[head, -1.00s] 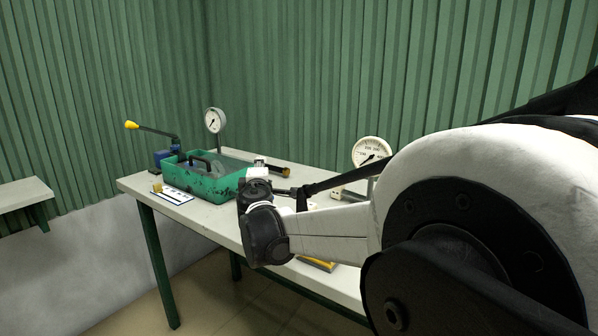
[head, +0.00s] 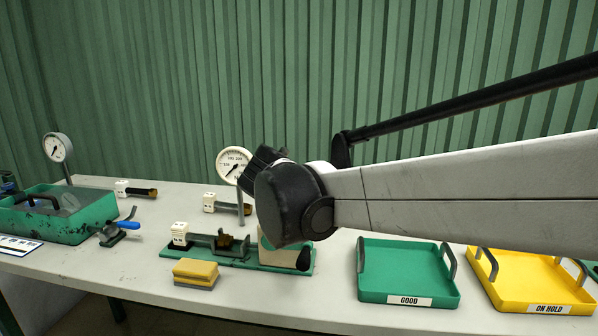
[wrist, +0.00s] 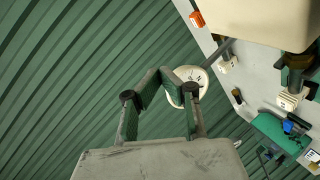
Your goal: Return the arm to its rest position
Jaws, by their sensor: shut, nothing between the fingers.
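My arm (head: 450,200) reaches in from the right in the head view, raised over the table. Its dark wrist end (head: 288,205) is in front of the gauge and the green fixture. My gripper (wrist: 160,76) shows in the wrist view with its fingertips together and nothing between them. It is up in the air, with the green corrugated wall behind it. The gripper itself is hidden or cannot be made out in the head view.
The table (head: 130,265) holds a dial gauge (head: 233,165), a green fixture (head: 240,262), a yellow sponge-like block (head: 196,274), a green GOOD tray (head: 407,298), a yellow ON HOLD tray (head: 535,306) and a green bin (head: 85,222) at left.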

